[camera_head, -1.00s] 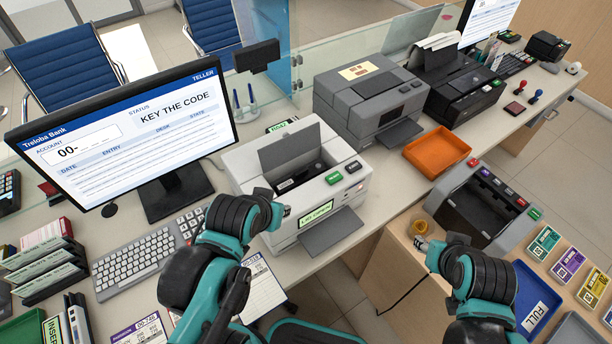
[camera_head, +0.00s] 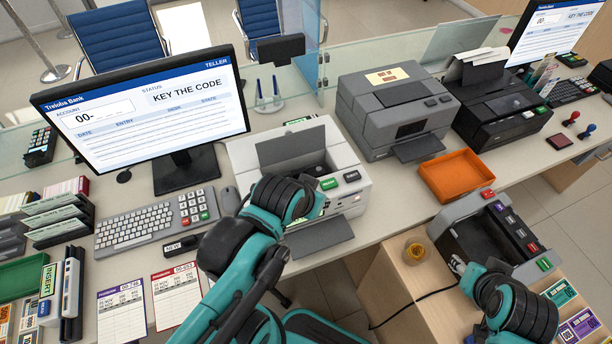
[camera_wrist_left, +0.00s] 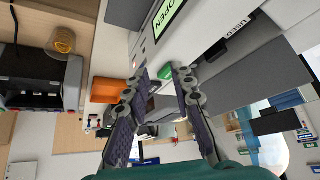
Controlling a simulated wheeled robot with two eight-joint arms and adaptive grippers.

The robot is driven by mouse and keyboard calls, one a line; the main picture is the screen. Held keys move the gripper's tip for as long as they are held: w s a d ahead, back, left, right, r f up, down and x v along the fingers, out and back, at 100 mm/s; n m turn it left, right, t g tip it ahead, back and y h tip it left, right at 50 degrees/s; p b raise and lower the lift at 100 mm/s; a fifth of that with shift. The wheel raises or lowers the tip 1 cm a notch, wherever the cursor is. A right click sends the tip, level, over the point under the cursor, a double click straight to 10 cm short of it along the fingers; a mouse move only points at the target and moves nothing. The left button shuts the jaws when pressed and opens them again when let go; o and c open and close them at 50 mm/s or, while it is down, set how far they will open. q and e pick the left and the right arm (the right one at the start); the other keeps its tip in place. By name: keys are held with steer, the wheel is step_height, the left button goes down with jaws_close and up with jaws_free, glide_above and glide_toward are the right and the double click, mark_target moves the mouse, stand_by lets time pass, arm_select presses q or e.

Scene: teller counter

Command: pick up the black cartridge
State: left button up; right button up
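The white printer (camera_head: 335,160) has its grey lid raised over a dark bay. In the left wrist view, a black cartridge with a white "USED" label (camera_wrist_left: 236,32) shows at the bay. Another black cartridge, labelled "NEW" (camera_head: 182,243), lies on the counter beside the keyboard. My left gripper (camera_head: 318,205) is at the printer's front, near the green button. In the wrist view its two fingers (camera_wrist_left: 162,85) are spread with nothing held; the green button (camera_wrist_left: 165,73) shows just beyond them. My right gripper (camera_head: 457,264) is beside the grey machine at right; its fingers are too small to read.
The orange tray (camera_head: 455,178) sits right of the printer. A grey printer (camera_head: 395,110) stands behind it. The grey open-topped machine (camera_head: 485,232) stands on the lower wooden stand, near an amber cup (camera_head: 415,252). The monitor (camera_head: 150,112) and keyboard (camera_head: 140,230) are at left.

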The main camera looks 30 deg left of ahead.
arm_select(q)
steer(key=shift+w+a+r+m+g+p, duration=0.6)
steer(key=shift+w+a+r+m+p, duration=0.2)
steer(key=shift+w+a+r+p, duration=0.3)
steer(key=w+a+r+m+g+p, duration=0.1)
steer(key=w+a+m+g+p, duration=0.1)
steer(key=w+a+p, duration=0.15)
steer(key=m+g+h+p, duration=0.1)
steer(key=m+g+p, duration=0.1)
steer(key=m+p, duration=0.15)
glide_above(298, 171)
steer(key=shift+s+a+f, duration=0.1)
steer(key=shift+s+f, duration=0.05)
steer(key=shift+f, duration=0.45)
steer(key=shift+s+a+f, duration=0.1)
steer(key=shift+s+f, duration=0.05)
steer(key=shift+f, duration=0.45)
steer(key=shift+w+a+f+m, duration=0.1)
steer(key=shift+a+f+m, duration=0.15)
steer(key=shift+f+m, duration=0.15)
steer(key=f, duration=0.2)
steer(key=f+b, duration=0.1)
steer(key=f, duration=0.2)
steer(key=d+f+b, duration=0.1)
steer(key=f, duration=0.1)
steer(key=shift+w+f, duration=0.2)
steer(key=shift+f, duration=0.15)
steer(key=shift+r, duration=0.1)
jaws_close()
